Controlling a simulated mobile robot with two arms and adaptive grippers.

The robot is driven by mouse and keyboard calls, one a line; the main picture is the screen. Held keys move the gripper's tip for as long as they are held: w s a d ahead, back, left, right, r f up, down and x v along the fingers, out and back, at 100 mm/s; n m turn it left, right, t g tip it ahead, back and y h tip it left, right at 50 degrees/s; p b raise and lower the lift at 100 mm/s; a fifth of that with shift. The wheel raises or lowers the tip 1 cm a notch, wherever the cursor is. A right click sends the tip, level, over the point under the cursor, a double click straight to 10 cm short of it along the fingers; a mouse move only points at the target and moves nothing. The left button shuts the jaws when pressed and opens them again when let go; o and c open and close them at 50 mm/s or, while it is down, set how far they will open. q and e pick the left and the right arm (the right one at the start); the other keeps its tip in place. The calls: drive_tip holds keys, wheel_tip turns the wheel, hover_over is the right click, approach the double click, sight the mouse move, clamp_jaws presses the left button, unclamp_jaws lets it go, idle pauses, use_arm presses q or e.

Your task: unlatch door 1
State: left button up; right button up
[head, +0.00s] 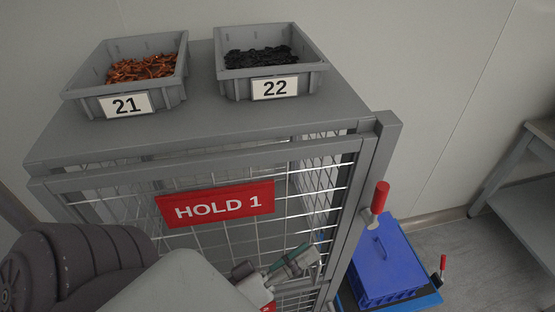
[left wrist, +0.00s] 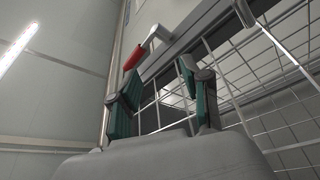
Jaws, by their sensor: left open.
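Door 1 is the mesh door of a grey cage, with a red "HOLD 1" sign (head: 215,204) on it. A latch handle with a red grip (head: 379,197) sticks out at the door's right edge, near the top. My left gripper (head: 290,262) is in front of the mesh, below and left of the handle, with nothing between its fingers. In the left wrist view, the open left gripper (left wrist: 160,77) has its green pads apart, and the red grip (left wrist: 135,56) shows beyond the fingertips, apart from them. My right gripper is not in view.
Grey bins labelled 21 (head: 125,104) and 22 (head: 273,87) stand on the cage top, holding orange and black parts. A blue box (head: 388,262) stands low at the right, with another red grip (head: 443,262) near it. A grey table (head: 520,185) is at the far right.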

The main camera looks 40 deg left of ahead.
use_arm(q)
drive_tip(key=v, duration=0.6)
wheel_tip(320, 180, down, 22)
drive_tip(key=w+a+m+g+y, duration=0.1)
drive_tip(key=w+m+g+y, duration=0.1)
drive_tip(key=m+g, duration=0.3)
drive_tip(key=shift+w+f+m+g, duration=0.2)
drive_tip(key=shift+w+m+g, duration=0.25)
drive_tip(key=shift+g, duration=0.25)
drive_tip(key=shift+a, duration=0.1)
